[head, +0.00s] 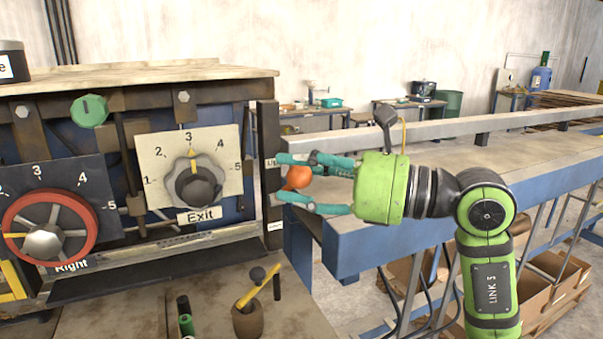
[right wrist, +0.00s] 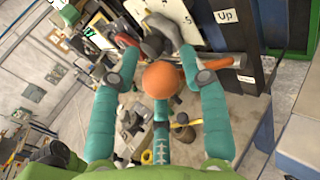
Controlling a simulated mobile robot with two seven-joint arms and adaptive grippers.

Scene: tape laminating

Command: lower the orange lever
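The orange lever ends in a round orange knob (head: 298,177) at the side of the machine panel, near the "Up" label. In the right wrist view the knob (right wrist: 161,80) sits in the middle, with the lever's rod (right wrist: 217,63) running toward the slot by "Up". My right gripper (head: 284,178) comes from the right, with its teal fingers above and below the knob. In the right wrist view the fingers are spread around the knob, with gaps on both sides; whether the lower finger touches it is unclear. My left gripper is not in view.
The machine panel has an "Exit" dial (head: 198,187), a red-rimmed wheel (head: 47,228) and a green knob (head: 89,110). A wooden cup (head: 247,318) with tools stands on the lower ledge. A long conveyor table (head: 480,165) extends at the right beneath my arm.

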